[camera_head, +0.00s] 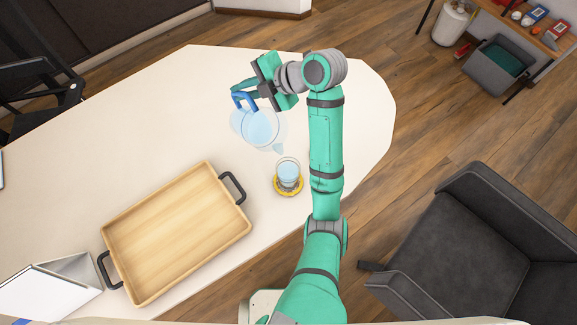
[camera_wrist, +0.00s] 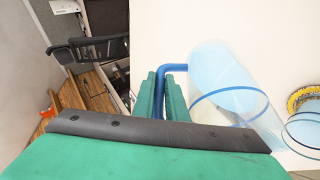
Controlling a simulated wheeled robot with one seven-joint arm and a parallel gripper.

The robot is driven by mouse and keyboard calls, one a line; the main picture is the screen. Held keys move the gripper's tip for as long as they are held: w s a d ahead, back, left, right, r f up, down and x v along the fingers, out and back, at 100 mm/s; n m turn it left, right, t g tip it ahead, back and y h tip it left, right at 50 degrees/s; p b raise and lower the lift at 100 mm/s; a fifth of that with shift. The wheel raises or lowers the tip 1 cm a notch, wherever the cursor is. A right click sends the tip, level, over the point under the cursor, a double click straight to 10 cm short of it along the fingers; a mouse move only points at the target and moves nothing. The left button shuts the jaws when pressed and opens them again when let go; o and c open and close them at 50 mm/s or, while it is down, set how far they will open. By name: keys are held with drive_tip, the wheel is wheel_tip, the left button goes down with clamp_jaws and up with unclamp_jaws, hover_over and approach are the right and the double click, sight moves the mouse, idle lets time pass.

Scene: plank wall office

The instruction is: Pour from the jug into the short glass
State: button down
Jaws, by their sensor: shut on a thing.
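The clear jug (camera_head: 262,130) with a blue handle and light-blue liquid is above the white table, and it also shows in the wrist view (camera_wrist: 232,95). It looks tilted in the wrist view. My gripper (camera_head: 247,95) is shut on the blue handle, and its green fingers (camera_wrist: 162,90) close around the handle in the wrist view. The short glass (camera_head: 288,171) holds light-blue liquid and stands on a yellow coaster (camera_head: 288,188), below and right of the jug. Part of the glass (camera_wrist: 304,130) shows at the right edge of the wrist view. No stream of liquid is visible.
A wooden tray (camera_head: 178,230) with black handles lies empty on the white table (camera_head: 170,110), left of the glass. A white stand-like object (camera_head: 50,290) is at the lower left. A dark armchair (camera_head: 470,250) stands off the table's right side. The table's far part is clear.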

sight(249, 107)
drive_tip(key=shift+s+d+r+y, duration=0.2)
drive_tip(key=shift+d+r+y, duration=0.1)
drive_tip(key=shift+r, duration=0.3)
idle(0.7)
drive_tip(key=shift+s+a+r+t, duration=0.1)
drive_tip(key=shift+s+a+t, duration=0.05)
drive_tip(key=shift+t, duration=0.15)
drive_tip(key=shift+d+r, duration=0.2)
drive_tip(key=shift+d, duration=0.05)
idle(0.3)
drive_tip(key=shift+d, duration=0.1)
drive_tip(key=shift+s+a+r+n+y, duration=0.2)
drive_tip(key=shift+a+n+y, duration=0.1)
drive_tip(key=shift+a, duration=0.05)
drive_tip(key=shift+d+r, duration=0.1)
drive_tip(key=shift+d, duration=0.4)
drive_tip(key=shift+a+t, duration=0.1)
drive_tip(key=shift+t, duration=0.2)
drive_tip(key=shift+s+r, duration=0.1)
drive_tip(key=shift+r, duration=0.1)
